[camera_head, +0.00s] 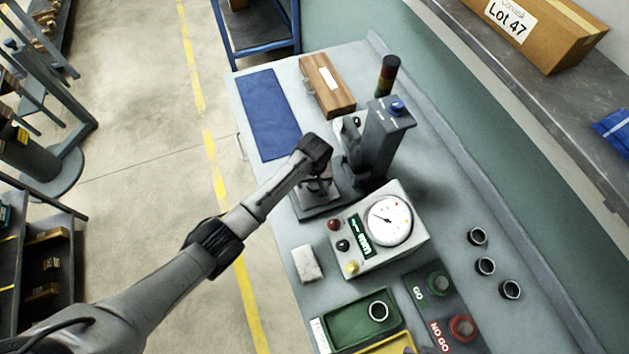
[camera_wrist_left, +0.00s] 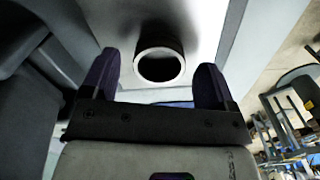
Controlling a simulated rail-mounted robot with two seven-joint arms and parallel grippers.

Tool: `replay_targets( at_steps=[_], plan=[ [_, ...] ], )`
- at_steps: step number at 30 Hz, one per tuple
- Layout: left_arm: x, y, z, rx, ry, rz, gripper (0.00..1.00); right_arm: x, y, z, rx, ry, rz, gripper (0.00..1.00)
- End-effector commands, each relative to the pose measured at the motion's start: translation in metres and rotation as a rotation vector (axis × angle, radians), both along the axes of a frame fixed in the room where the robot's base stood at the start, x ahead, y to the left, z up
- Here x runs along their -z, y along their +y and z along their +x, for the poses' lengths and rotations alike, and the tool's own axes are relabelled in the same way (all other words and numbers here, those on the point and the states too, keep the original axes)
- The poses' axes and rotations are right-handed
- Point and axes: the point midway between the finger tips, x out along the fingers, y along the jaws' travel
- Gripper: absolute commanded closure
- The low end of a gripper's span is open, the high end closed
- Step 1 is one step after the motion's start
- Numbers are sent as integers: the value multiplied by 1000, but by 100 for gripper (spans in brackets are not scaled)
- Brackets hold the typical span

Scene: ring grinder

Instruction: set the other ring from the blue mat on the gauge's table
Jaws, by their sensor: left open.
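The gauge (camera_head: 388,135) is a dark grey column with a blue knob, standing on a dark base plate (camera_head: 318,212). My left gripper (camera_head: 318,186) is low over this plate, in front of the column. In the left wrist view its two dark fingers stand apart, open (camera_wrist_left: 160,78). A ring (camera_wrist_left: 159,66) with a pale rim shows between and just beyond the fingertips, against a pale grey surface; I cannot tell whether they touch it. In the head view the arm hides this ring. The blue mat (camera_head: 268,115) shows no ring.
A dial box (camera_head: 375,232) with buttons stands close beside the gauge. A green tray (camera_head: 347,325) holds one ring (camera_head: 378,311). Three rings (camera_head: 485,266) stand at the right. A wooden case (camera_head: 327,86) lies beside the mat, and a pale block (camera_head: 307,263) near the front edge.

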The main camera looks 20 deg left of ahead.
Motion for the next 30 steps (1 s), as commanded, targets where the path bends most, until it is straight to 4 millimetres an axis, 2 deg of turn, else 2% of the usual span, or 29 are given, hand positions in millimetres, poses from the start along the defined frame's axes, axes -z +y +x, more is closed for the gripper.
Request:
replay_targets(
  at_steps=[6, 15, 21, 30],
  plan=[
    [-43, 0, 1, 1, -5, -2, 20, -6, 0, 0, 1, 0, 1, 57],
    [-91, 0, 1, -1, -3, -2, 20, -9, 0, 0, -1, 0, -1, 57],
    [-106, 0, 0, -1, -1, 0, 20, -9, -2, 0, -5, 0, -7, 57],
    [-110, 0, 0, 0, 0, -1, 20, -9, -3, 0, -5, 0, -9, 57]
  ],
)
